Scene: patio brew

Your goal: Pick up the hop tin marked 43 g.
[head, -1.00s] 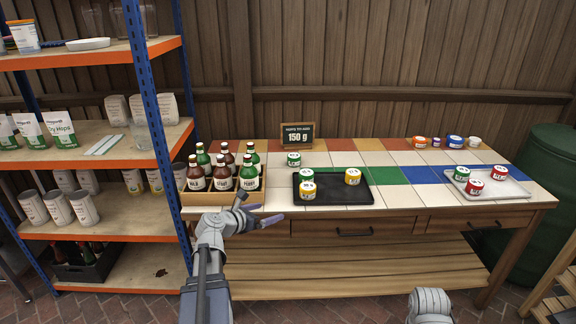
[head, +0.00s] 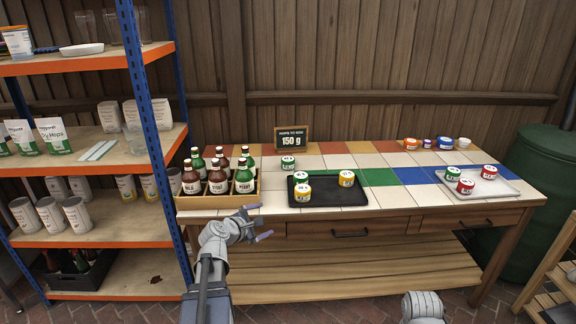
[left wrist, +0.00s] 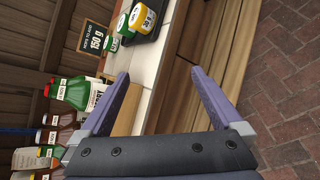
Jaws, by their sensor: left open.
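On the black tray (head: 330,199) a green-banded tin (head: 301,178) sits close to or on a yellow-banded tin (head: 304,194); another yellow tin (head: 346,179) stands to the right. A green tin (head: 288,163) stands behind the tray. A white tray (head: 505,190) at right holds a green tin (head: 450,173) and two red tins (head: 466,187) (head: 489,172). My left gripper (head: 256,225) is open and empty before the table's front edge, left of the black tray. In the left wrist view its fingers (left wrist: 159,76) are apart. My right gripper is out of view.
A wooden crate of bottles (head: 222,201) stands at the table's left, close to my left gripper. A sign (head: 292,139) reads 150 g. Small containers (head: 427,143) stand at the back right. A shelf rack (head: 150,120) stands left. The tiles between the trays are clear.

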